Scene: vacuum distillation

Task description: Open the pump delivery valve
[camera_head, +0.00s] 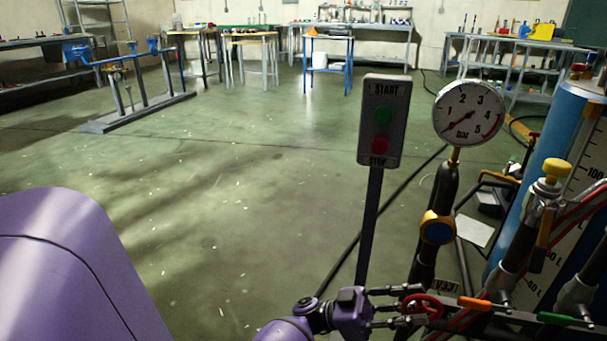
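My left gripper (413,305) comes in at the bottom centre, its dark fingers apart and pointing right. A red curved handle (432,299) is at the fingertips, partly hidden by them; I cannot tell whether they touch it. Right of it are a valve with an orange-red lever (474,303) and one with a green lever (565,319). A label tag (446,286), too small to read surely, hangs just above the red handle. I cannot tell which of these is the pump delivery valve. My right gripper is not in view.
A START/STOP box (383,120) stands on a thin post left of a round bar gauge (468,113) on a dark pipe. A blue tank (556,120), a yellow-capped fitting (557,170) and red hoses crowd the right. Open green floor (230,190) lies to the left.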

